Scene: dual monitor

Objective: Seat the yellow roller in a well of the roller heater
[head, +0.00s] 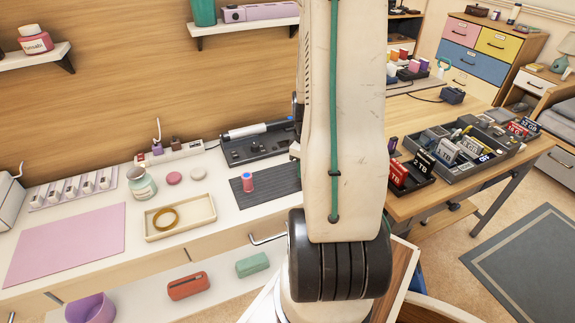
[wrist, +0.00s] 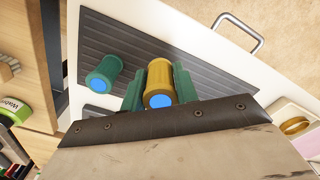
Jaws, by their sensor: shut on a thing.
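My gripper (wrist: 159,88) is shut on the yellow roller (wrist: 160,78), with a green finger on each side of it. The roller's blue end faces the wrist camera. The dark ribbed mat (wrist: 135,46) lies beyond it in the wrist view; the gap between roller and mat is hard to judge. In the head view my arm hides the gripper and the yellow roller. A dark device with round openings (head: 258,153) stands at the back of the white counter; it may be the roller heater, but its wells are not clear.
A green roller (wrist: 104,73) is on the mat, left of my gripper in the wrist view. A cream tray (head: 190,226) holds a gold ring (head: 165,218). A drawer handle projects below the counter.

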